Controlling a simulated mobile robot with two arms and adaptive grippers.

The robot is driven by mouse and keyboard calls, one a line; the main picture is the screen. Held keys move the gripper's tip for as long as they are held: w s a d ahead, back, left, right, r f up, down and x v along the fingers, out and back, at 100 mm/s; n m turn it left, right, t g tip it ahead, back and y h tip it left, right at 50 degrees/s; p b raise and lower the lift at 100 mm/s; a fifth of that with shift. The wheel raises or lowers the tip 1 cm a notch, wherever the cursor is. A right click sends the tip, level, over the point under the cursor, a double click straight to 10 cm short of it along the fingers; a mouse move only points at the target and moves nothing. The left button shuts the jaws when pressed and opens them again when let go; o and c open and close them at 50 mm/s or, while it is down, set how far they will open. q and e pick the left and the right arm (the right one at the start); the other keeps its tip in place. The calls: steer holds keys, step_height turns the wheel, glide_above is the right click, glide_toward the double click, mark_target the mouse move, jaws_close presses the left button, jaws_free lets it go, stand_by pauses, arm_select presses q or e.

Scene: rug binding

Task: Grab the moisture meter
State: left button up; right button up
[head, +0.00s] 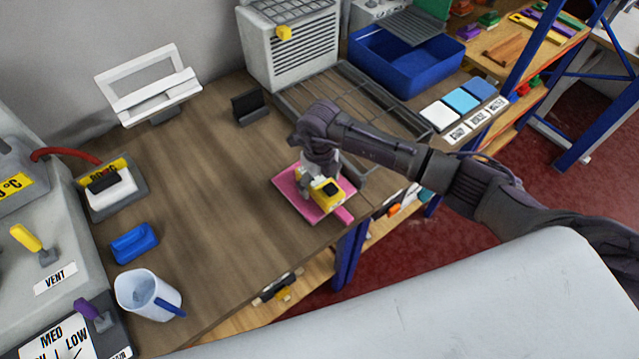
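A yellow device with a black face (328,192), which looks like the moisture meter, lies on a pink mat (290,190) near the front edge of the wooden bench. My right gripper (313,192) points down at the device from above, right at its left side. The gripper hides part of the device. Whether its fingers are closed on the device or only beside it cannot be made out. My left gripper is not in view.
A black stand (249,107) and a wire rack (293,106) lie behind the mat. A blue bin (385,75) stands at the back right. A blue-handled jug (147,296), a blue block (134,243) and a grey machine (30,255) are at left. The bench middle is clear.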

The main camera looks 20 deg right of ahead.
steer(key=c, duration=1.1)
steer(key=shift+c, duration=0.7)
steer(key=shift+r, duration=0.15)
